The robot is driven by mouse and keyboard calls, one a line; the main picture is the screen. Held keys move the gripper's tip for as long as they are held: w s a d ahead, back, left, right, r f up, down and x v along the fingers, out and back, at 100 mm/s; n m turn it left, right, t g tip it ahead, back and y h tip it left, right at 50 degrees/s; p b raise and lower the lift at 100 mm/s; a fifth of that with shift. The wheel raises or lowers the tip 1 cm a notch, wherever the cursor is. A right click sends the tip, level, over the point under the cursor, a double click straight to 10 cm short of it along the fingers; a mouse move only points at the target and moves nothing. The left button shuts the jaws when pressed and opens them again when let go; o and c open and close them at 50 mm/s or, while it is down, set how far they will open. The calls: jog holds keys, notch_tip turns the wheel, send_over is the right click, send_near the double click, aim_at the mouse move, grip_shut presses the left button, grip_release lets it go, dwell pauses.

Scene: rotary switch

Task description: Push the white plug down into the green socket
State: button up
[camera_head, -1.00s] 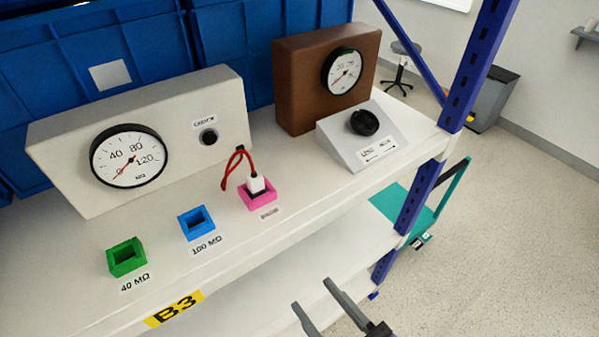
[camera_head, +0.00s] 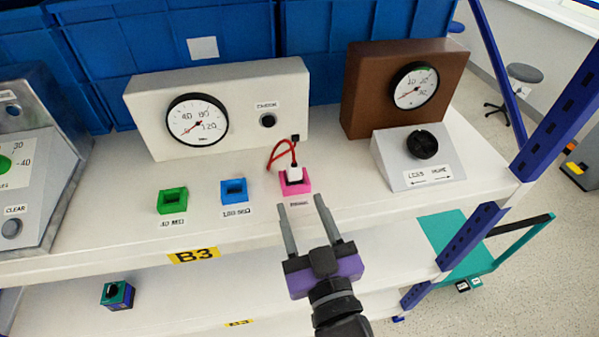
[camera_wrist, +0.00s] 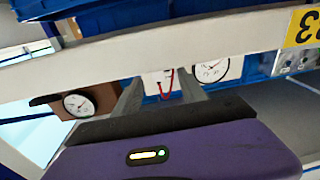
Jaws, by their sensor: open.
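The white plug (camera_head: 294,173) with a red cord stands in the pink socket (camera_head: 296,187) on the upper shelf, in the head view. The green socket (camera_head: 172,201), marked 40 MΩ, is empty at the left of the row. The blue socket (camera_head: 234,191), empty, sits between them. My gripper (camera_head: 300,202) is open and empty, its fingers pointing toward the pink socket from in front of the shelf edge. In the wrist view, the red cord (camera_wrist: 166,85) shows between the fingers, upside down; the sockets are not clear there.
A white meter box (camera_head: 240,95) with a black button stands behind the sockets. A brown meter box (camera_head: 365,85) and a grey box with a black knob (camera_head: 423,145) are to the right. A grey panel (camera_head: 35,175) is at the left. A blue post (camera_head: 500,90) bounds the right end.

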aim_at(292, 162)
jog(key=shift+w+a+r+m+h, duration=0.2)
jog(key=shift+w+m+h, duration=0.05)
jog(key=shift+w, duration=0.35)
jog(key=shift+w+a+r+m+h, duration=0.2)
jog(key=shift+w+r, duration=0.05)
jog(key=shift+w, duration=0.3)
jog(key=shift+w+a+r+m+h, duration=0.2)
jog(key=shift+w+m+h, duration=0.05)
jog(key=shift+w, duration=0.35)
jog(key=shift+w+a+r+p, duration=0.1)
jog(key=shift+w+a+p, duration=0.05)
jog(key=shift+w+p, duration=0.3)
jog(key=p+x, duration=0.1)
jog(key=x, duration=0.3)
jog(key=p+x, duration=0.1)
jog(key=x, duration=0.1)
jog(key=shift+d+r+p, duration=0.25)
jog(key=shift+p, duration=0.05)
jog(key=shift+w+a+f, duration=0.1)
jog(key=shift+w, duration=0.35)
grip_shut()
